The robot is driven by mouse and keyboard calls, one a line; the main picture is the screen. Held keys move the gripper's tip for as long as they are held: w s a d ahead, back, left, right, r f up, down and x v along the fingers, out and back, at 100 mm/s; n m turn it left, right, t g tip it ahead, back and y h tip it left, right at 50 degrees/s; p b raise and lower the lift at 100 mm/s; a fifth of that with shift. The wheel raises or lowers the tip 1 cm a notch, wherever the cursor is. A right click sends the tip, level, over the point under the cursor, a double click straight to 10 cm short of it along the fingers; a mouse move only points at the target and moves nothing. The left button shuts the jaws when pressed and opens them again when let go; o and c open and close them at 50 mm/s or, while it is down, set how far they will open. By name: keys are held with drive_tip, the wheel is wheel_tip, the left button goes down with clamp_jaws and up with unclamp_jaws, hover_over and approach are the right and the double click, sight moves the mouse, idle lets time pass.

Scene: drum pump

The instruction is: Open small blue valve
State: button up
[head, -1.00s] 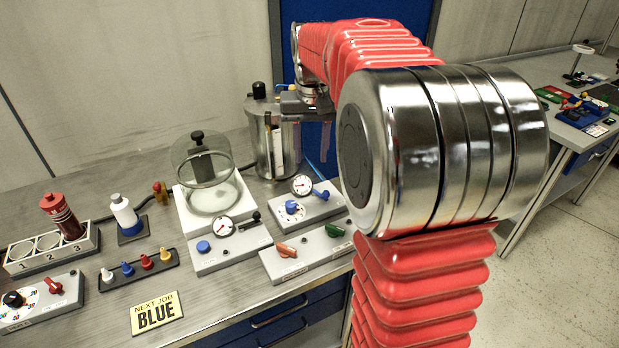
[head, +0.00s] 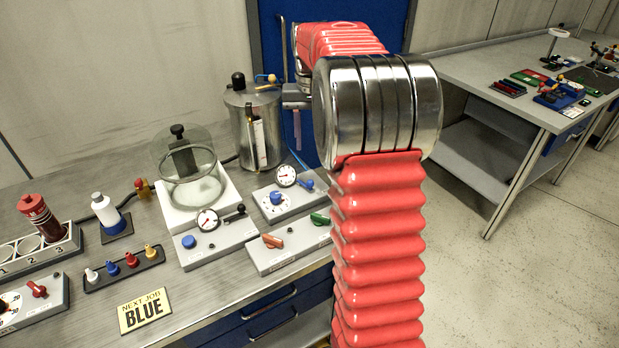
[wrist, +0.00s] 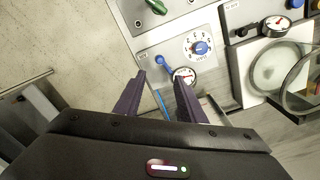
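The small blue valve (wrist: 164,64) is a blue lever on a grey panel, just beyond my fingertips in the wrist view. It also shows in the head view as a blue handle (head: 306,184) at the right end of the dial panel, beside a round gauge (head: 286,176). My gripper (wrist: 159,82) is open and empty, its two dark fingers apart. The lever and the gauge show in and beyond the gap between them; I see no contact. In the head view, my gripper is mostly hidden behind my arm.
A blue dial knob (head: 276,198) is next to the valve. Nearby are a metal tank (head: 253,128), a glass bell jar (head: 190,178), and a panel with red and green handles (head: 290,243). A sign reading NEXT JOB BLUE (head: 145,311) lies at the front. Another bench stands at right.

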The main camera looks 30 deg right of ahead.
sight(310, 181)
wheel_tip(310, 181, down, 13)
drive_tip(key=shift+f, duration=0.1)
idle(0.5)
drive_tip(key=shift+c, duration=0.2)
clamp_jaws()
